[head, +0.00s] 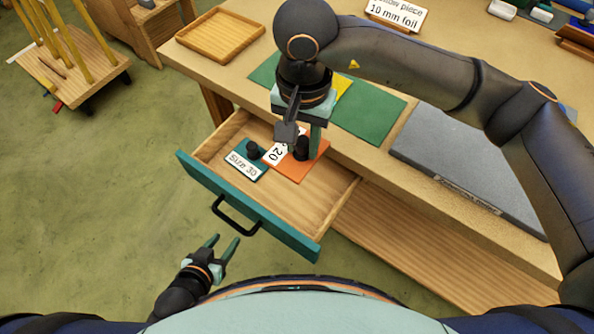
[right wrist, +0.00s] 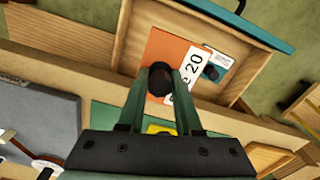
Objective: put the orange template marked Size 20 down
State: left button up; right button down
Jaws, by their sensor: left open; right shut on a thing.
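The orange template (head: 293,172) with a white label reading 20 is at the open drawer, beside the teal Size 30 template (head: 242,168). My right gripper (head: 302,144) comes down from above and is shut on the black knob of the orange template. In the right wrist view, the fingers (right wrist: 173,86) close on the knob, with the orange plate (right wrist: 164,48) beyond. I cannot tell whether the plate touches the drawer floor. The fingers and knob hide part of it. My left gripper (head: 224,242) is open and empty, in front of the drawer.
The wooden drawer (head: 297,205) has a teal front with a black handle (head: 236,215). Its front right floor is bare. On the bench above lie a green mat (head: 370,113), a grey slab (head: 455,160) and a wooden tray (head: 220,35). A wooden cart stands at the far left.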

aim_at(303, 154)
notch_tip(303, 154, down, 16)
jog(key=shift+r+p, duration=0.25)
jog(key=shift+p, duration=0.3)
jog(key=shift+f, duration=0.15)
jog(key=c, duration=0.6)
grip_release()
notch_tip(303, 154, up, 12)
jog(key=shift+r+b, duration=0.2)
jog(key=shift+b, duration=0.35)
